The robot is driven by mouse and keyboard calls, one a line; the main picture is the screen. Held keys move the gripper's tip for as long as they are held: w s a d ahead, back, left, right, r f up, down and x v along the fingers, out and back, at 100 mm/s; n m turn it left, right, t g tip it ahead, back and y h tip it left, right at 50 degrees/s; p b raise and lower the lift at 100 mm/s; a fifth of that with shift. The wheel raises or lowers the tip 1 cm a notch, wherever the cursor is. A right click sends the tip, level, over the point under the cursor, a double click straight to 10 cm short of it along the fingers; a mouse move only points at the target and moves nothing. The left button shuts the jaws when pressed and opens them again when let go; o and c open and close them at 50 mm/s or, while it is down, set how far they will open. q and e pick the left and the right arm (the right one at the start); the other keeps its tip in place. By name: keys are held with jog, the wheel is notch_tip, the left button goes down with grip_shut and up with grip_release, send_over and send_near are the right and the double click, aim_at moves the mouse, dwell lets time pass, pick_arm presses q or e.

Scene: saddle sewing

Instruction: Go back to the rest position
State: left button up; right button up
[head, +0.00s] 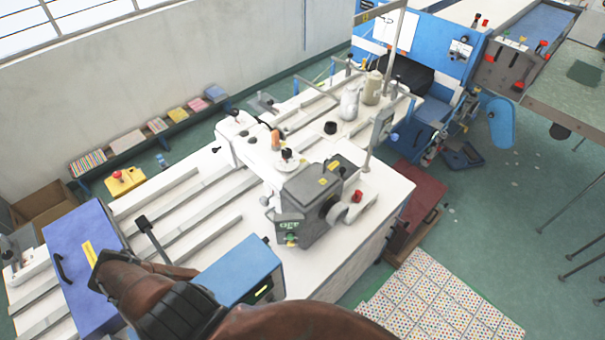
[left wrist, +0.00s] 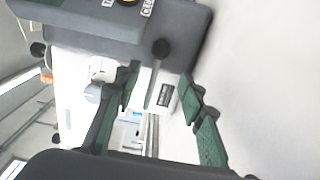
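In the left wrist view, my left gripper (left wrist: 160,78) has its two green-padded fingers spread apart, with nothing held between them. A grey machine head (left wrist: 90,20) fills the top of that view, and a dark knobbed lever shows beyond the gap between the fingers. In the head view, my brown and black left arm crosses the bottom, over the near edge of the worktable. The sewing machine (head: 308,207), white with a grey front head, stands on the table beyond it. My left fingertips are hard to make out there. My right gripper is in neither view.
The white worktable (head: 380,205) carries a blue box (head: 80,250) at the left and thread cones (head: 372,88) farther back. A blue machine (head: 425,45) stands at the back right. A patterned mat (head: 440,300) lies on the green floor, which is open at the right.

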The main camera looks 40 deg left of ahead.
pick_arm(q)
jog(key=x, duration=0.7)
jog(key=shift+w+a, duration=0.1)
jog(key=shift+w, duration=0.1)
